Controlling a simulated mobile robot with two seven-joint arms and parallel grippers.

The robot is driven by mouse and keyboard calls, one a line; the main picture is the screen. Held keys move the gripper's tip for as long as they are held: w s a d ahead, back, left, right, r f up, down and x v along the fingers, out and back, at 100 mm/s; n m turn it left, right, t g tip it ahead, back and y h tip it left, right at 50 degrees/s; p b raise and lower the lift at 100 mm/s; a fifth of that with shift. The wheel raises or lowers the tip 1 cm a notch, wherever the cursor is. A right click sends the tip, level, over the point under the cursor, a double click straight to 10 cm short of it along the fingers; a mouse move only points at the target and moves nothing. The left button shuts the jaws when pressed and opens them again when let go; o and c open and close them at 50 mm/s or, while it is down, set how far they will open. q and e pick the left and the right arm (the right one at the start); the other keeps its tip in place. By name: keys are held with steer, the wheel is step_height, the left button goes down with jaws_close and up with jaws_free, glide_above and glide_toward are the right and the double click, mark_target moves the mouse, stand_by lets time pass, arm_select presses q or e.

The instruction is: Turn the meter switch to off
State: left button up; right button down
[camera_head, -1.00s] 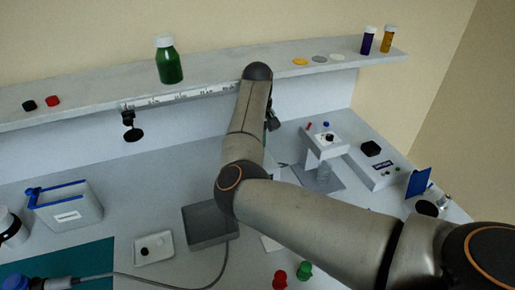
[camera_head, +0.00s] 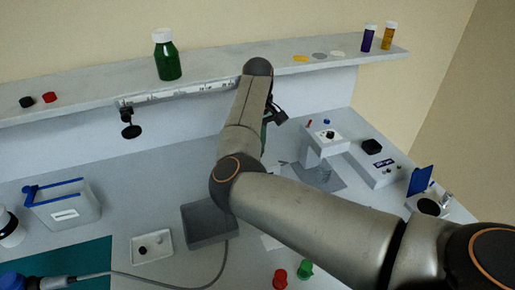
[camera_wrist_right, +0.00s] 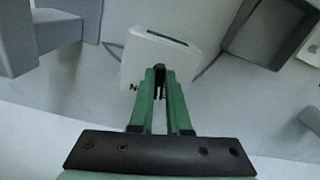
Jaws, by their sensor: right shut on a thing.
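The meter (camera_wrist_right: 150,55) is a white box with a dark display slot, seen in the right wrist view. Part of its lettering, starting with "N", shows beside my fingers. My right gripper (camera_wrist_right: 160,82) has green fingers, closed on the small black switch (camera_wrist_right: 160,75) at the meter's face. The fingers hide much of the switch, so I cannot read its setting. My left gripper is out of view.
A grey open tray (camera_head: 205,232) and a small white dish (camera_head: 151,247) lie left of my right arm. A white stand (camera_head: 325,140) is to its right. Red (camera_head: 280,279) and green (camera_head: 304,270) pieces sit in front. A shelf (camera_head: 215,82) runs behind.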

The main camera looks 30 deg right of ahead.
steer(key=shift+d+n+b, duration=0.1)
steer(key=shift+n+b, duration=0.4)
steer(key=shift+n, duration=1.2)
steer(key=c, duration=0.9)
jaws_free()
step_height(320, 180, up, 13)
steer(key=shift+f+b, duration=0.2)
steer(key=shift+b, duration=0.35)
